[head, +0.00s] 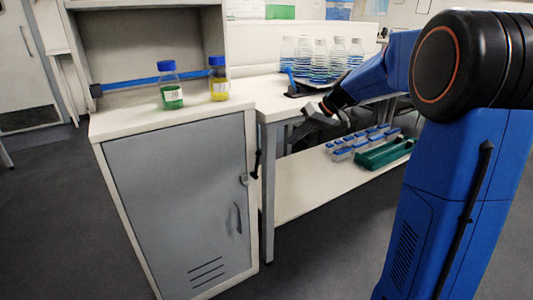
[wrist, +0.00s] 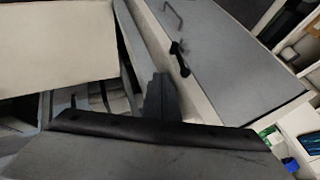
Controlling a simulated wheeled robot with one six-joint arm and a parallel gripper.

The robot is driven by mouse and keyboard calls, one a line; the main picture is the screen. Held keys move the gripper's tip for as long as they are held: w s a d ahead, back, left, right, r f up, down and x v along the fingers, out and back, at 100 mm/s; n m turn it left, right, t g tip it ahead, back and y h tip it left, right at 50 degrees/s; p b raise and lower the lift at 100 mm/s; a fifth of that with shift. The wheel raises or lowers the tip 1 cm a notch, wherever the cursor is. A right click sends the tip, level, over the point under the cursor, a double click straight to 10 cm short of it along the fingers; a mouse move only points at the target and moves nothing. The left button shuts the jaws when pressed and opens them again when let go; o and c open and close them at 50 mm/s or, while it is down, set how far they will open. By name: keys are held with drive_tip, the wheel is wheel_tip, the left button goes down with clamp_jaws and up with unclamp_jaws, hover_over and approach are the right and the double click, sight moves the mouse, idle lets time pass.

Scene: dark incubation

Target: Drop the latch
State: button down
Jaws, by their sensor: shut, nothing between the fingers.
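The grey cabinet door (head: 180,200) is closed, flush in its white frame. A small dark latch (head: 243,180) is at its right edge, above the bar handle (head: 238,218). In the wrist view the latch (wrist: 180,58) shows as a black piece across the edge of the door (wrist: 235,65), near the handle (wrist: 173,15). In the wrist view my gripper (wrist: 161,98) is shut and empty. The latch's exact position is too small to judge.
Two capped bottles, green (head: 172,90) and yellow (head: 218,82), stand on the cabinet top. The white bench (head: 265,100) adjoins the cabinet and carries several clear bottles (head: 320,62). Its lower shelf (head: 300,195) holds blue-lidded boxes and a green tray (head: 385,153). Floor before the cabinet is clear.

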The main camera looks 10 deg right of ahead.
idle(0.3)
drive_tip(key=shift+w+a+f, duration=0.5)
drive_tip(key=shift+a+f, duration=0.65)
drive_tip(key=shift+a, duration=0.4)
drive_tip(key=shift+w+a+f, duration=0.45)
drive_tip(key=shift+a+f, duration=0.75)
drive_tip(key=shift+a, duration=0.35)
drive_tip(key=shift+w+a+f, duration=0.5)
drive_tip(key=shift+a+f, duration=0.65)
drive_tip(key=shift+a, duration=0.4)
drive_tip(key=shift+a, duration=0.1)
